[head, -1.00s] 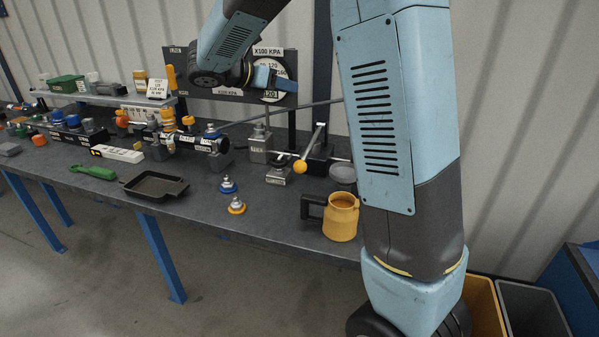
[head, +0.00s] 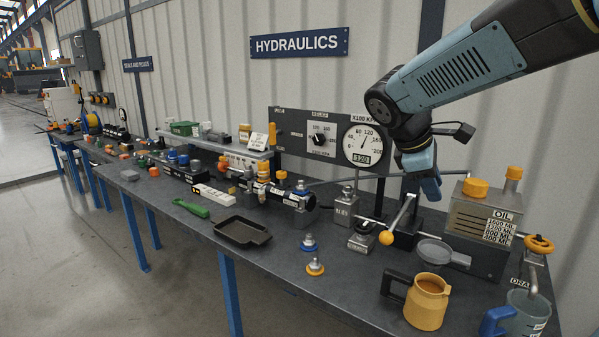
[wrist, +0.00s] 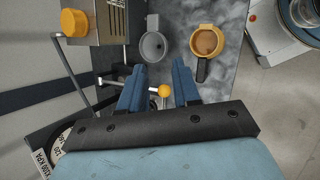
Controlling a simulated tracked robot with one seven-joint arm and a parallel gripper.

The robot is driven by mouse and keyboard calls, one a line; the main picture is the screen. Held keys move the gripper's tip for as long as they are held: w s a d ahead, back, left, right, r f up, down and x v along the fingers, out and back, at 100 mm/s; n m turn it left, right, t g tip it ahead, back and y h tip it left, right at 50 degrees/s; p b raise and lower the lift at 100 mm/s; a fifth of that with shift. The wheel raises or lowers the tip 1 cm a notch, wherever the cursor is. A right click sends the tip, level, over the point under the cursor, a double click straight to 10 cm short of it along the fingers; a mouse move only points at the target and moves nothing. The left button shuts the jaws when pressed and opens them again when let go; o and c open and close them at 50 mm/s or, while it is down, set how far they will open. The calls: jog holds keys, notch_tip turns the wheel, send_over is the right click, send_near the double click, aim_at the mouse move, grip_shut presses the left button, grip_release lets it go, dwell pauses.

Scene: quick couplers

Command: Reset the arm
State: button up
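My arm reaches in from the upper right in the head view. My gripper (head: 431,187) hangs above the back right of the bench, in front of the wall and to the right of the round gauge. In the wrist view its two blue fingers (wrist: 158,92) stand apart with nothing held between them. The orange ball of a lever (wrist: 164,91) shows between the fingertips, farther down on the bench. The lever's orange ball also shows in the head view (head: 386,238), below and left of my gripper, apart from it.
The bench (head: 340,285) holds a yellow mug (head: 427,302), a grey funnel (head: 434,251), an oil tank (head: 482,225), a blue-handled jug (head: 522,315), a black tray (head: 242,232), a green tool (head: 191,208) and two small couplers (head: 309,243). The gauge panel (head: 290,125) stands behind.

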jog(key=s+a+f+m+t+y, duration=0.1)
jog(key=s+m+y, duration=0.2)
jog(key=s+m, duration=0.3)
jog(key=s+a+f+m+t+y, duration=0.1)
jog(key=s+a+m+t+y, duration=0.1)
jog(key=s+m, duration=0.4)
jog(key=shift+s+a+t+y, duration=0.3)
jog(key=shift+s+y, duration=0.3)
jog(key=shift+s, duration=0.5)
jog(key=shift+o, duration=0.4)
jog(key=shift+f, duration=0.1)
jog(key=shift+o, duration=0.6)
jog(key=shift+d, duration=0.15)
